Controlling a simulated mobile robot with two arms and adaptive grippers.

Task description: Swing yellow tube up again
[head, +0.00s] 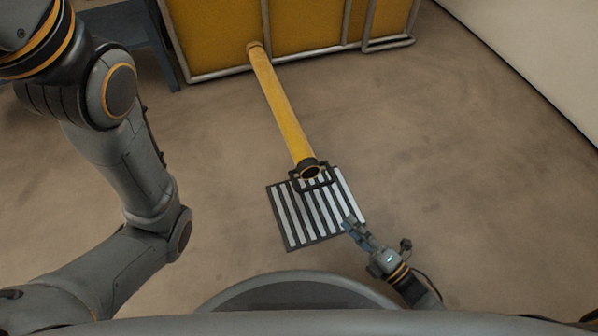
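The yellow tube (280,105) runs from the lower edge of a yellow tank (230,30) down toward me. Its open dark end, with a black handle frame (328,184) around it, is over the far part of a striped floor grate (292,232). I cannot tell whether the end touches the grate. My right gripper (350,222) is over the grate's near right corner, apart from the tube's end. Its fingers are too small to tell open from shut. My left arm comes in from the left, and its gripper is out of the picture.
A metal pipe frame (385,44) surrounds the tank at the back. A dark blue-grey bench or table (125,30) stands at the back left. A pale wall (540,50) bounds the right. The brown floor (460,180) is clear on both sides of the tube.

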